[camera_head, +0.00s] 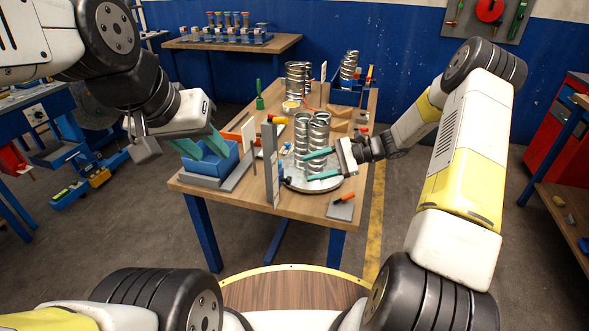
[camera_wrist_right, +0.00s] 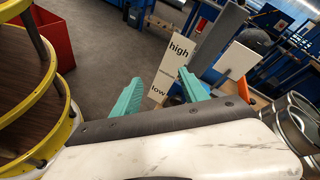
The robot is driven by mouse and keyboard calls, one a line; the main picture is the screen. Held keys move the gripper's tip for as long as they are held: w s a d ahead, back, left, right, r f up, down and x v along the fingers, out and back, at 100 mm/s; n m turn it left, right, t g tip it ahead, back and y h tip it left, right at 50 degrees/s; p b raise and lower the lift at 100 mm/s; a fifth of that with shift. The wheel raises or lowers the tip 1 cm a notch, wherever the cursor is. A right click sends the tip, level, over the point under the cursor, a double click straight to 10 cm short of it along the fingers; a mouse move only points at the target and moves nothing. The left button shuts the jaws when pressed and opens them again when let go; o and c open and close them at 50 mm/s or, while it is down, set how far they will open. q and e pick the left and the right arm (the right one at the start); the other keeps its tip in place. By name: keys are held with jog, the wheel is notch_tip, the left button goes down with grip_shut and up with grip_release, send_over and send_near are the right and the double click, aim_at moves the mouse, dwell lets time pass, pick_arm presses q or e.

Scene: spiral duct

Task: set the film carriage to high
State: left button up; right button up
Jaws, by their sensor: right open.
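A grey upright post (camera_head: 269,160) stands at the front of the wooden table, and it also shows in the right wrist view (camera_wrist_right: 219,36). A white scale plate (camera_wrist_right: 173,68) beside it reads "high" at the top and "low" at the bottom. I cannot clearly pick out the film carriage; a small blue part (camera_head: 283,172) sits low by the post. My right gripper (camera_head: 307,167) is open and empty, with its teal fingers pointing at the post in front of the spiral ducts (camera_head: 311,132). My left gripper (camera_head: 199,146) is open at the blue box (camera_head: 210,164).
The ducts stand on a round metal turntable (camera_head: 318,185). An orange-handled tool on a grey pad (camera_head: 341,210) lies at the front right. More ducts (camera_head: 298,80) and a green-handled tool (camera_head: 259,97) stand further back. A red bin (camera_wrist_right: 53,38) shows in the wrist view.

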aim_at(291, 181)
jog(key=w+d+f+m+t+y, duration=0.2)
jog(key=w+f+m+t+y, duration=0.25)
jog(key=f, duration=0.65)
jog(key=w+a+m+h, duration=0.1)
jog(key=w+a+m, duration=0.1)
jog(key=a, duration=0.5)
jog(key=shift+w+a+f+t, duration=0.2)
jog(key=shift+a+f+t, duration=0.05)
jog(key=shift+f+t, duration=0.15)
grip_shut()
dwell(0.4)
